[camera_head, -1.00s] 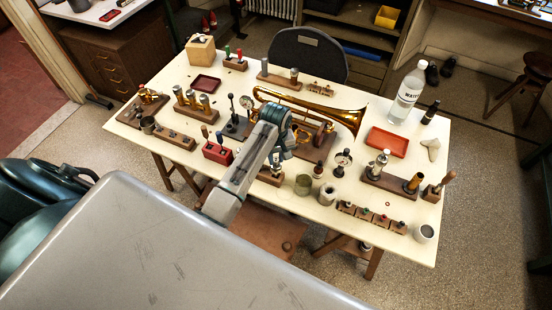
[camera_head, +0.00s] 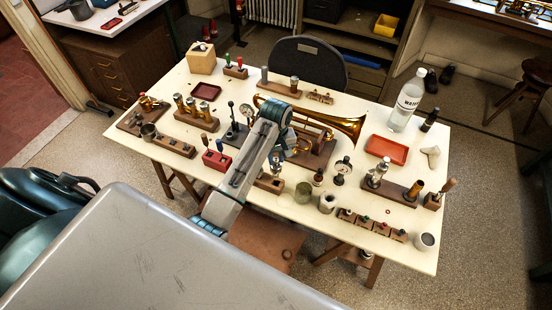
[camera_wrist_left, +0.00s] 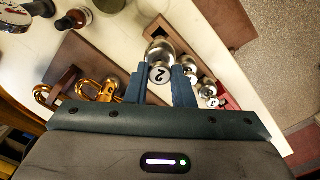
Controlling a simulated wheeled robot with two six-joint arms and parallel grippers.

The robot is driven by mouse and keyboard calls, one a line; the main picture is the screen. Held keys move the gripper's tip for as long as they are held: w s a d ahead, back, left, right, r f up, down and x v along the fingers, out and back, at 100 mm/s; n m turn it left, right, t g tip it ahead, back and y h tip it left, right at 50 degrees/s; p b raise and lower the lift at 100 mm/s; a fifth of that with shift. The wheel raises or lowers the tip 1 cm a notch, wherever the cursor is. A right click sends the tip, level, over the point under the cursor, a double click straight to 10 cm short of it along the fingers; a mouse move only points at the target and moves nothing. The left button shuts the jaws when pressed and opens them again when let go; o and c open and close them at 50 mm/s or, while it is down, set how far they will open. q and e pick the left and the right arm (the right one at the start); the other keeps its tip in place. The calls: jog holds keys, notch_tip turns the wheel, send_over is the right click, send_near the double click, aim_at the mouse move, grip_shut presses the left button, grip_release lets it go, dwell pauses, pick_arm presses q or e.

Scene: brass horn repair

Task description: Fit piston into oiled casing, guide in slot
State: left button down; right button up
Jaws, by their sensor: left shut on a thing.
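The brass horn (camera_head: 345,126) lies across a wooden stand in the middle of the bench in the head view. In the left wrist view my left gripper (camera_wrist_left: 160,80) is shut on a silver piston (camera_wrist_left: 158,72) marked 2, seen cap end on. Smaller silver caps (camera_wrist_left: 208,90) sit just right of it. Brass tubing (camera_wrist_left: 95,90) is to its left. I cannot see the casing's mouth, the slot or the piston's guide. My right gripper is not in view.
A red tray (camera_head: 386,149), a water bottle (camera_head: 405,102) and a block with a silver piece (camera_head: 377,170) stand right of the horn. Three upright tubes (camera_head: 192,106) are at left.

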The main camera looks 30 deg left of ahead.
pick_arm(q)
jog(key=shift+r, duration=1.65)
jog(key=shift+f, duration=0.1)
